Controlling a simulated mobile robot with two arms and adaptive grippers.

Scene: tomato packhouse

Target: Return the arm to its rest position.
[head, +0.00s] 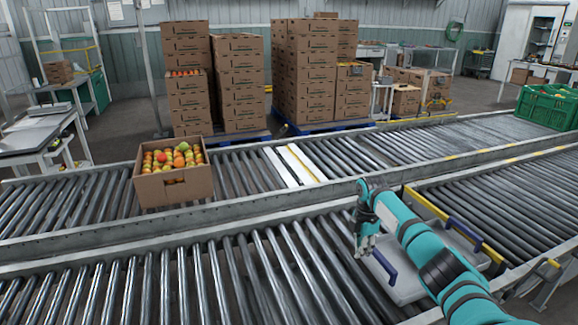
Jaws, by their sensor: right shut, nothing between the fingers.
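My right gripper (365,243) is at the end of the teal and black arm that comes in from the lower right. It points down above the near roller conveyor (230,275) and is shut and empty. It is beside the left end of a grey tray with blue handles (405,285), which my arm partly covers. My left gripper is not in the head view.
An open cardboard box (175,188) of tomatoes stands on the far conveyor at left. A green crate (545,108) is at the far right. Stacked cartons (305,75) stand on blue pallets behind. The near rollers left of my gripper are clear.

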